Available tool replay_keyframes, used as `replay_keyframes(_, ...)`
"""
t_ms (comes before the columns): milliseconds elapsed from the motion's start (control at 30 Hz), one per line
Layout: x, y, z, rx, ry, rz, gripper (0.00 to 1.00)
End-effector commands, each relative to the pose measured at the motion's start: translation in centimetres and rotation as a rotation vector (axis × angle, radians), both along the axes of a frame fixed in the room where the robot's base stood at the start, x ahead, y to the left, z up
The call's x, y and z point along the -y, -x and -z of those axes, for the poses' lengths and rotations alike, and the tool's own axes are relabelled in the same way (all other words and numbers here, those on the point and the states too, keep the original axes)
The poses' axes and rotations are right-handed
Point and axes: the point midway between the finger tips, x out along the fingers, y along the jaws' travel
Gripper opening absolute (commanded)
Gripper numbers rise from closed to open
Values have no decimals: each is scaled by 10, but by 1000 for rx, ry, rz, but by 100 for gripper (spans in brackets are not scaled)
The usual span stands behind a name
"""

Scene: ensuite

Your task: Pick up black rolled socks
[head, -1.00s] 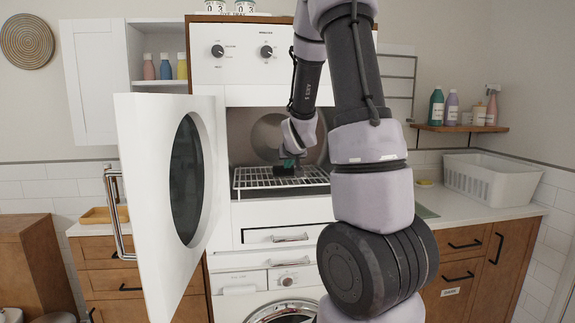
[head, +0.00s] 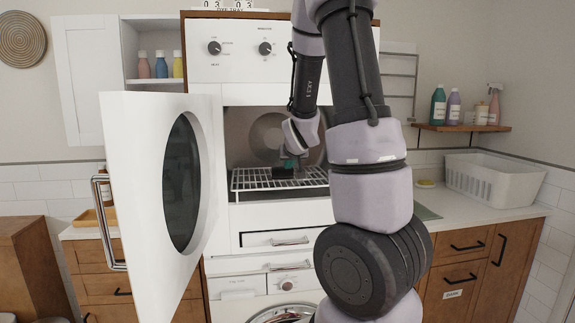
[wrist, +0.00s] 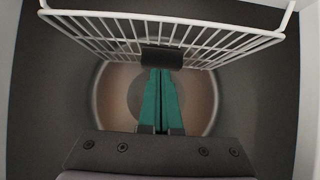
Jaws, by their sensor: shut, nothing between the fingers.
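The black rolled socks (wrist: 162,58) show in the wrist view as a small dark roll against the white wire rack (wrist: 75,28), right at my fingertips. My gripper (wrist: 160,72) has green fingers, shut together with nothing between them, their tips at the roll's edge. I cannot tell whether they touch it. In the head view my gripper (head: 287,164) reaches into the open white dryer cabinet, just over the rack (head: 305,181). The socks are hard to make out there among the dark shapes at the fingers.
The open door (head: 140,200) with its round window stands to the left of the opening. Cabinet side walls close in around my gripper. A white basket (head: 493,180) stands on the right counter. Bottles (head: 438,105) stand on a shelf above.

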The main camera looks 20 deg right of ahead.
Motion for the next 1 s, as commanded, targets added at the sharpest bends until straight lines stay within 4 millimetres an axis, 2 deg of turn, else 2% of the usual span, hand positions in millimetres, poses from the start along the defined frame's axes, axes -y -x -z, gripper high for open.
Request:
replay_keyframes(300, 20, -65, 1, -1, 3, 1, 0)
replay_keyframes(500, 29, -97, 1, -1, 2, 1, 0)
replay_keyframes(700, 30, -99, 14, -2, -1, 1, 0)
replay_keyframes(1000, 29, -99, 17, -2, 0, 1, 0)
